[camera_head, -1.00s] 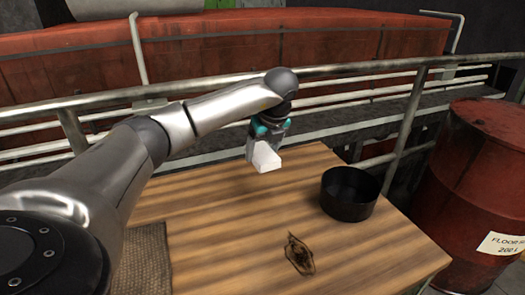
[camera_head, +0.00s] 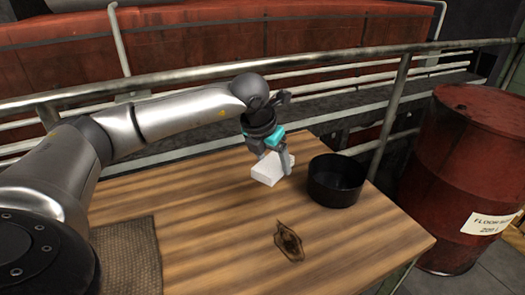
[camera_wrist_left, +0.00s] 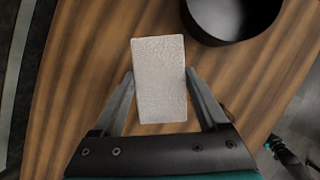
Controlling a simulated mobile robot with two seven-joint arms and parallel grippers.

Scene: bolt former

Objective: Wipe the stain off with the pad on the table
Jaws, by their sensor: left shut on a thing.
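The white pad (camera_head: 266,170) is held between the fingers of my left gripper (camera_head: 277,158), over the far part of the wooden table. In the left wrist view the pad (camera_wrist_left: 160,90) is a pale, textured rectangle between the two fingers. I cannot tell whether its underside touches the table. The stain (camera_head: 289,242) is a dark brown, irregular mark on the table top, nearer to me than the pad and slightly right of it.
A black round bowl (camera_head: 336,180) stands just right of my left gripper, and close to the pad in the wrist view (camera_wrist_left: 232,20). A woven mat (camera_head: 128,255) lies at the table's left. A railing (camera_head: 395,105) runs behind; a red barrel (camera_head: 470,170) stands right. The table between pad and stain is clear.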

